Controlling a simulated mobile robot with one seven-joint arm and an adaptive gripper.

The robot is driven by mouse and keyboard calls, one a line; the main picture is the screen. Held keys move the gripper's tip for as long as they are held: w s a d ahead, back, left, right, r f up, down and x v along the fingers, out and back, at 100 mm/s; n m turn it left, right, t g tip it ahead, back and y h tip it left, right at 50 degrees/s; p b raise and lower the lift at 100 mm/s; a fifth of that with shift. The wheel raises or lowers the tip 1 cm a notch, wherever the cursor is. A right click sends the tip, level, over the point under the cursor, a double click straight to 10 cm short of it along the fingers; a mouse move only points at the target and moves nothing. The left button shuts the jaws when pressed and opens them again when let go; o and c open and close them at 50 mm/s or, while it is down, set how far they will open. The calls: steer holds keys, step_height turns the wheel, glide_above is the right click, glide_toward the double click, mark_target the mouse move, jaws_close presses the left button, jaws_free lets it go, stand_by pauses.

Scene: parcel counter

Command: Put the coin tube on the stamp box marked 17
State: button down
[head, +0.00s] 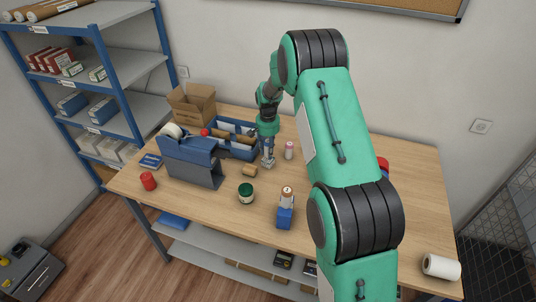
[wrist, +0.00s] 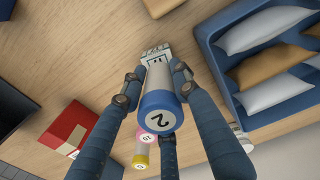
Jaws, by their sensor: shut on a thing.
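My gripper (head: 268,163) is over the middle of the wooden counter. In the wrist view my gripper (wrist: 154,78) is shut on a coin tube (wrist: 159,112), white with a blue end marked 2. The tube points end-on at the camera, its far end partly hidden between the fingers. A small pale piece shows just beyond it; I cannot tell what it is. In the head view a blue box (head: 284,218) stands at the front with a white tube (head: 287,195) upright on it.
A pink-topped tube (head: 289,150) stands just right of my gripper. A blue crate (head: 243,127) with envelopes lies behind it.

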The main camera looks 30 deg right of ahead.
mark_target(268, 141)
steer(key=shift+f, duration=0.9)
steer(key=shift+f, duration=0.1)
steer(key=c, duration=1.3)
jaws_free()
step_height(268, 141, up, 12)
steer(key=shift+r+p, duration=0.1)
steer(key=shift+p, duration=0.35)
